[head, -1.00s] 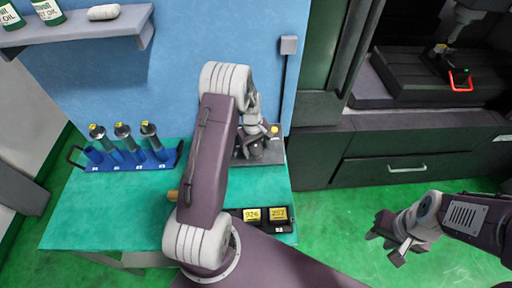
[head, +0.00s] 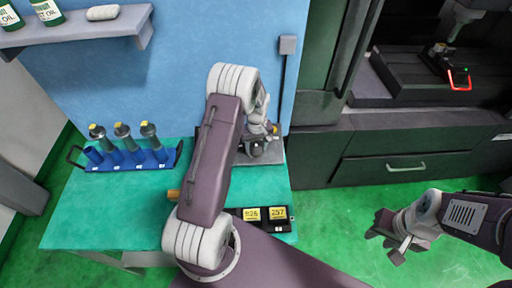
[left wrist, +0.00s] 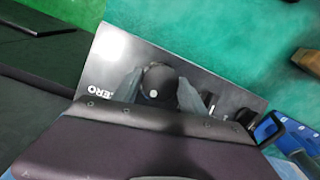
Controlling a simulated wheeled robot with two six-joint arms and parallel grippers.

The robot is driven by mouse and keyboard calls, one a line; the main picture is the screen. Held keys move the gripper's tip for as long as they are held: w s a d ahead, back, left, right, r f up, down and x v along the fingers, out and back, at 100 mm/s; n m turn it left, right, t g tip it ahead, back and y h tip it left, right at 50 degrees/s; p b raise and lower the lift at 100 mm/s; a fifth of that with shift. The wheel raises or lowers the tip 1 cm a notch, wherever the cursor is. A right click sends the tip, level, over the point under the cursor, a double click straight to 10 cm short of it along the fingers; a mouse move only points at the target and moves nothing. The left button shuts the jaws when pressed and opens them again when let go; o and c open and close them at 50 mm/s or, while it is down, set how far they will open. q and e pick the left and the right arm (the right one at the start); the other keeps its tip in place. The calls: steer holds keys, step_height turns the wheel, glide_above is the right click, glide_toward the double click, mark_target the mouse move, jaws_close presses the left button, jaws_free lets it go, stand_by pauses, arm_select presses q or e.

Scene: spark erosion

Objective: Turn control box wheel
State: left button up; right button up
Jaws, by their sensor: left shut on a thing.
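The control box (left wrist: 114,62) shows in the left wrist view as a grey panel with white lettering, partly cut off, that ends in "ERO". A round dark knob with a pale centre, the wheel (left wrist: 159,86), stands on it. My left gripper (left wrist: 160,90) has a finger on each side of the wheel and is shut on it. In the head view, the control box (head: 273,153) sits at the back right of the green table, mostly behind my left arm and gripper (head: 258,148). My right gripper (head: 387,240) hangs over the green floor, empty, with its fingers apart.
A blue rack (head: 130,162) with several tool holders stands at the table's left. A black unit with yellow displays (head: 278,213) lies at the front right, partly behind my arm. A shelf (head: 90,37) with bottles hangs above. A dark machine (head: 420,135) stands right.

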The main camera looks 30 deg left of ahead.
arm_select(q)
steer(key=m+y, duration=0.1)
steer(key=m, duration=0.3)
steer(key=shift+w+b, duration=0.15)
steer(key=shift+b, duration=0.25)
steer(key=m+y+b, duration=0.1)
steer(key=m+y, duration=0.1)
steer(key=m, duration=0.2)
steer(key=shift+d+m+b, duration=0.15)
steer(key=shift+m+b, duration=0.2)
steer(key=shift+m, duration=0.05)
steer(key=m+y+b, duration=0.1)
steer(key=m+b, duration=0.1)
steer(key=m, duration=0.2)
steer(key=shift+f+b, duration=0.1)
steer(key=shift+b, duration=0.2)
steer(key=shift+s+m+t+y+b, duration=0.1)
steer(key=shift+m+t+y+b, duration=0.3)
steer(key=shift+m+b, duration=0.6)
steer(key=shift+s+m+t+y+b, duration=0.1)
steer(key=shift+m+t+y+b, duration=0.35)
steer(key=shift+m, duration=0.95)
steer(key=o, duration=1.4)
steer(key=shift+d, duration=0.1)
steer(key=v, duration=0.9)
